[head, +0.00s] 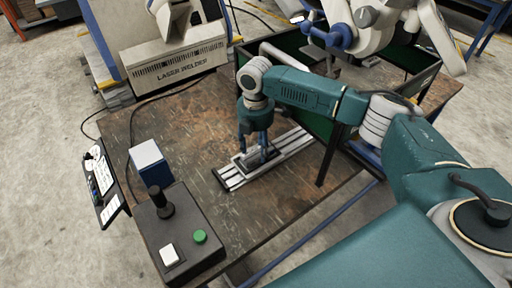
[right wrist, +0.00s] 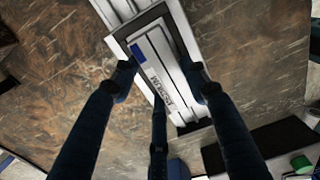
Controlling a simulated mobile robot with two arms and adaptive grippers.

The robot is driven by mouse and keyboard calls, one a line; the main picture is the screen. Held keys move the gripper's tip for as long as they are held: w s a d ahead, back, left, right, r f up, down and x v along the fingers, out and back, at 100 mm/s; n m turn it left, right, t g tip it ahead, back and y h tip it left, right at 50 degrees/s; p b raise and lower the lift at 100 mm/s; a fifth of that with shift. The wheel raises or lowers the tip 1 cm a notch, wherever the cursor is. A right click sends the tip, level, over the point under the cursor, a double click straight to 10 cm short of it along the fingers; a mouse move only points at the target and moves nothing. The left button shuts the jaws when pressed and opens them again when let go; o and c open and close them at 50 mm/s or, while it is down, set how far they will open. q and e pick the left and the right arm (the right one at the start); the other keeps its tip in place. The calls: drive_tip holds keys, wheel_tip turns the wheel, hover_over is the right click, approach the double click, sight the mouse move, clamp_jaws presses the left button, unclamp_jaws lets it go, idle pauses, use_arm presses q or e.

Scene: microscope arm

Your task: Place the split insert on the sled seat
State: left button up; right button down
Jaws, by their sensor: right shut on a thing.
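My right gripper (head: 258,152) points down over the silver slotted rail (head: 294,146) on the workbench. In the right wrist view its dark fingers (right wrist: 158,88) are closed around a light grey block with a blue patch and lettering, the split insert (right wrist: 153,66). A dark rectangular frame, seemingly the sled seat (right wrist: 122,36), surrounds the insert from this angle. I cannot tell whether the insert rests in it or is held just above. Fingers hide much of both in the head view. My left gripper is not in view.
A control box (head: 186,247) with joystick and green button stands at the front left, beside a blue-and-white box (head: 150,164). The laser welder (head: 175,57) is behind. The bench's left middle is clear.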

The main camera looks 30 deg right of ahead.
sight(256, 151)
drive_tip(key=shift+f, duration=0.1)
drive_tip(key=shift+s+a+f, duration=0.1)
drive_tip(key=shift+s+f, duration=0.25)
drive_tip(key=shift+f, duration=0.1)
drive_tip(key=c, duration=0.9)
unclamp_jaws()
drive_tip(key=shift+f, duration=0.25)
drive_tip(key=shift+c, duration=0.2)
drive_tip(key=shift+r, duration=0.15)
drive_tip(key=r, duration=0.6)
drive_tip(key=r+b, duration=0.1)
drive_tip(key=r, duration=0.1)
drive_tip(key=shift+w+r, duration=0.35)
drive_tip(key=shift+r, duration=0.05)
drive_tip(key=shift+s, duration=0.1)
